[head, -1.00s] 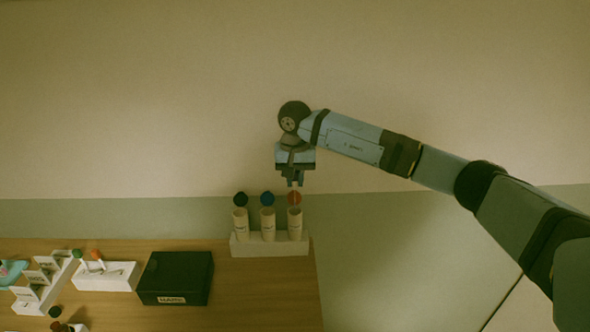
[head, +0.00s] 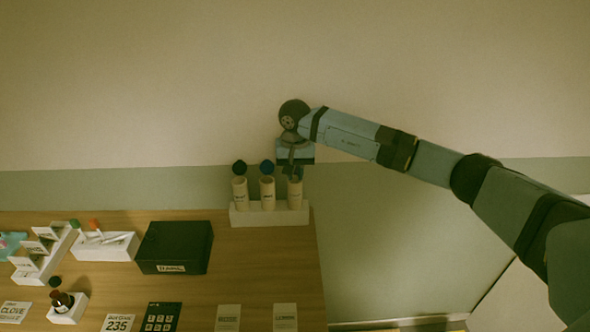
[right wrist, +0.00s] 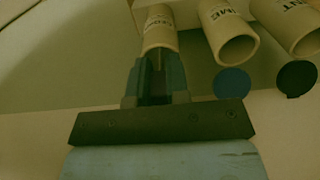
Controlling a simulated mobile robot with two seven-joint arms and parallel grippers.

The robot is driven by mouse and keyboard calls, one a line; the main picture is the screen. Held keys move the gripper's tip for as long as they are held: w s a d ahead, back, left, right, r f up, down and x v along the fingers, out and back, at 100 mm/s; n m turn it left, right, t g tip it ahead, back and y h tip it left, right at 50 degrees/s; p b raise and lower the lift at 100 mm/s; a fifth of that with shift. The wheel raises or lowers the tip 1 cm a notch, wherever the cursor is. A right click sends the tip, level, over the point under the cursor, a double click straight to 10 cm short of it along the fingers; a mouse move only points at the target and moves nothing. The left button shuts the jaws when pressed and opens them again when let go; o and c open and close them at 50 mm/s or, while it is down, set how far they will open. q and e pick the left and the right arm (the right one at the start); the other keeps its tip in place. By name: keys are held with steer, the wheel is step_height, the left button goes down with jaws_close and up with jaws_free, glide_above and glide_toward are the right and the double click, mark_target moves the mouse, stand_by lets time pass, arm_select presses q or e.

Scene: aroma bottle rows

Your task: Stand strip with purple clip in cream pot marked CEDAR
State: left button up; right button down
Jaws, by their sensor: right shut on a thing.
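Three cream pots stand in a white rack (head: 269,218) at the back edge of the table. My right gripper (head: 293,172) is at the mouth of the rightmost pot (head: 294,196), pointing down. In the right wrist view that pot (right wrist: 160,18) is at the left, its label too dim to read surely. My right gripper (right wrist: 157,66) is shut on a thin strip (right wrist: 157,60), whose lower end appears to be inside the pot mouth. I see no purple clip; the fingers hide the strip's top. My left gripper is not in view.
The middle pot (head: 267,193) and left pot (head: 240,194) have blue and dark discs behind their mouths. A black box (head: 175,245), a white holder with strips (head: 105,248), a stepped white stand (head: 42,262) and a small bottle (head: 64,301) stand leftward. Cards lie in front.

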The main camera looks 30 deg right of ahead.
steer(key=c, duration=1)
jaws_free()
steer(key=shift+f+b, duration=0.1)
steer(key=shift+b, duration=0.35)
